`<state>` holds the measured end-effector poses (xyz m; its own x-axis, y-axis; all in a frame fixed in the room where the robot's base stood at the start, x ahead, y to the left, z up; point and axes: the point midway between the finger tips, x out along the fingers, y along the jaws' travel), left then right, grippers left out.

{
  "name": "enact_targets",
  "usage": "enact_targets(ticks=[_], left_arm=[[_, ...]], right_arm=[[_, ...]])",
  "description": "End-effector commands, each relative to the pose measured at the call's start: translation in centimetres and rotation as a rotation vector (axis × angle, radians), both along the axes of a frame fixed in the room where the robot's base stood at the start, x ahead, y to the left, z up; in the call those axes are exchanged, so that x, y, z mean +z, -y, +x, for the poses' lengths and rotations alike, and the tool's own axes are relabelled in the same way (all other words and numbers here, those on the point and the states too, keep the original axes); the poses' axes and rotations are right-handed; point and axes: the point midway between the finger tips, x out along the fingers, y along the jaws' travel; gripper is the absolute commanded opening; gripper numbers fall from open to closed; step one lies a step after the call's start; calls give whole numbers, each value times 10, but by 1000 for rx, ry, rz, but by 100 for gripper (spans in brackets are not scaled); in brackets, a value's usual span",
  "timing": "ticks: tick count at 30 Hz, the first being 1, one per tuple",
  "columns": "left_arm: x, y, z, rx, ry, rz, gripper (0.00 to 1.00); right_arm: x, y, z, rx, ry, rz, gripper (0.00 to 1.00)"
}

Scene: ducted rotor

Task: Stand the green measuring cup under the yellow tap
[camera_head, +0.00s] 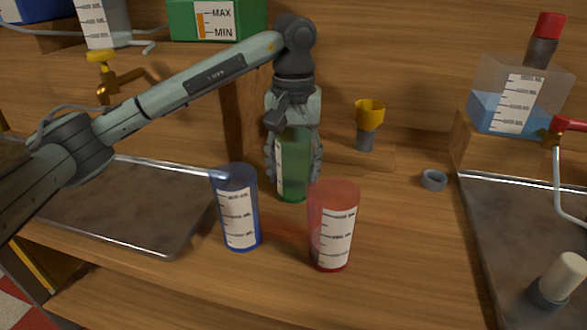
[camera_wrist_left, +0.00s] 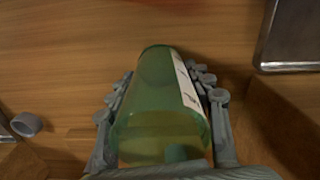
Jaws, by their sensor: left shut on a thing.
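The green measuring cup (camera_head: 292,170) stands upright on or just above the wooden worktop, behind the blue and red cups; I cannot tell whether it touches the wood. My left gripper (camera_head: 294,172) comes down from above and is shut on it, with a finger on each side. The left wrist view shows the cup (camera_wrist_left: 160,105) between the fingers of the gripper (camera_wrist_left: 165,110), its white label facing right. The yellow tap (camera_head: 101,57) is at the upper left, on a brass pipe above the left metal tray. My right gripper is in neither view.
A blue cup (camera_head: 238,210) and a red cup (camera_head: 333,228) stand in front. A left metal tray (camera_head: 165,235) lies under the yellow tap. A yellow funnel (camera_head: 369,115), a grey ring (camera_head: 433,180) and a right tray (camera_head: 500,230) are to the right. A red-handled tap (camera_head: 568,124) is at far right.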

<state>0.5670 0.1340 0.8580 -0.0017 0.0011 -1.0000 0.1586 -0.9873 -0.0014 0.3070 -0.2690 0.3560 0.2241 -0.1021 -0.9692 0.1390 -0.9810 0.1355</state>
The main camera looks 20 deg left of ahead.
Motion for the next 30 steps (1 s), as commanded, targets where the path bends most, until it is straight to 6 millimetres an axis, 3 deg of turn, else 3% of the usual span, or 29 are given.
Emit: enact_targets(ticks=[3, 4, 8, 21, 23, 30], left_arm=[[-1, 0, 0, 0, 0, 0, 21], [-1, 0, 0, 0, 0, 0, 54], [-1, 0, 0, 0, 0, 0, 70], [4, 0, 0, 0, 0, -1, 71], [13, 0, 1, 1, 5, -1, 71], [67, 1, 1, -1, 5, -1, 71]], right_arm=[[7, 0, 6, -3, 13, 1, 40], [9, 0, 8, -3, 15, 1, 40], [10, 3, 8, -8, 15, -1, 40], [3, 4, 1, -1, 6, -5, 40], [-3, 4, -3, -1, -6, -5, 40], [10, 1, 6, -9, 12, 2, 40]])
